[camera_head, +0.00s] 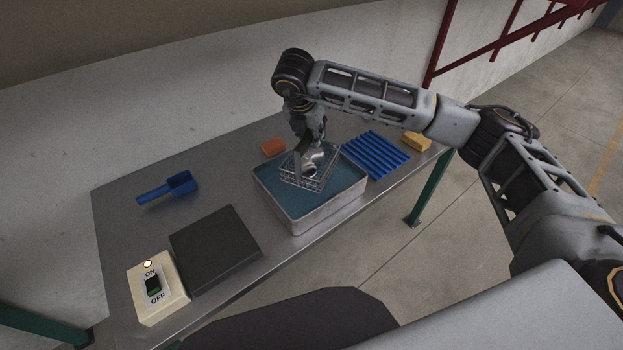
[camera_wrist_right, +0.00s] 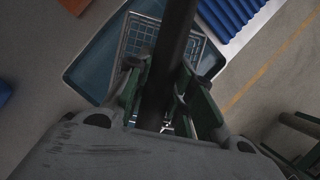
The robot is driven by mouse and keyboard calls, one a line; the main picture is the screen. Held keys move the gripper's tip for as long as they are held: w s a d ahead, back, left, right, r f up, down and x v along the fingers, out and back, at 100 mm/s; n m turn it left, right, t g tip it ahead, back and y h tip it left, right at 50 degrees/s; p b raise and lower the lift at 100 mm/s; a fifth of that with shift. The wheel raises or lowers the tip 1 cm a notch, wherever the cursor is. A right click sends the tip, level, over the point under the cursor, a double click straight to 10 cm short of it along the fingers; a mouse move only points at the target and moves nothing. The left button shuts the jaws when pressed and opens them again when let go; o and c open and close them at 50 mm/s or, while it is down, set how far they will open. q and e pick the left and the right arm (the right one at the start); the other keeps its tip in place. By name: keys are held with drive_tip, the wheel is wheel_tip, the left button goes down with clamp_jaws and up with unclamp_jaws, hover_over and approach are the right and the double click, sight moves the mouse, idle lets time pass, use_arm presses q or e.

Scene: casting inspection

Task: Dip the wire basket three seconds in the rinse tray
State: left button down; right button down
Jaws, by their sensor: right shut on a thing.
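The wire basket (camera_head: 322,177) is a silver mesh box in the rinse tray area, over or partly in the blue liquid; how deep it sits I cannot tell. The rinse tray (camera_head: 303,222) is a pale rectangular tub near the table's right end. My right gripper (camera_head: 302,150) points down over the basket and is shut on its handle. In the right wrist view a dark bar runs between the fingers (camera_wrist_right: 160,72), with the basket mesh (camera_wrist_right: 140,37) beyond and the tray (camera_wrist_right: 88,62) around it. A shiny grey shape shows inside the basket, partly hidden. My left gripper is out of view.
A blue ribbed rack (camera_head: 375,154) and a yellow block (camera_head: 417,141) lie right of the tray. An orange block (camera_head: 273,147) lies behind it. A dark plate (camera_head: 215,248), an ON/OFF switch box (camera_head: 158,288) and a blue scoop (camera_head: 170,188) are on the left.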

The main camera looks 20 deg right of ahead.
drive_tip(key=shift+r, duration=0.85)
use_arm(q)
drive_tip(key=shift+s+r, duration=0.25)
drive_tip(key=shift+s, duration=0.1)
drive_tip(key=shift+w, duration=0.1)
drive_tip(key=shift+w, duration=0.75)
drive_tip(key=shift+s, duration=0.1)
